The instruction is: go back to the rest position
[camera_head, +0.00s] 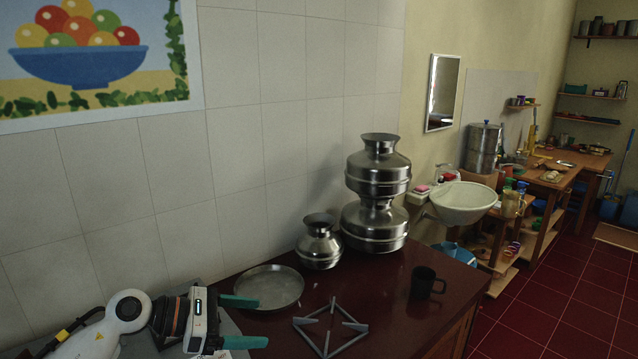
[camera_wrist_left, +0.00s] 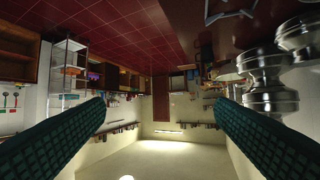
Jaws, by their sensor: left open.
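My left gripper (camera_head: 264,321) is at the lower left of the head view, with its two dark green fingers spread apart and nothing between them. It is over the near left part of the dark red counter (camera_head: 388,298), just in front of a round metal plate (camera_head: 269,287). In the left wrist view the two textured fingers of my left gripper (camera_wrist_left: 160,112) stand wide apart, with the upside-down room between them. My right gripper is in neither view.
A small metal pot (camera_head: 319,246) and two stacked larger pots (camera_head: 375,225) stand by the tiled wall. A metal burner stand (camera_head: 330,326) and a dark mug (camera_head: 424,285) are on the counter. A washbasin (camera_head: 461,203) is beyond. Red floor (camera_head: 556,304) is open at right.

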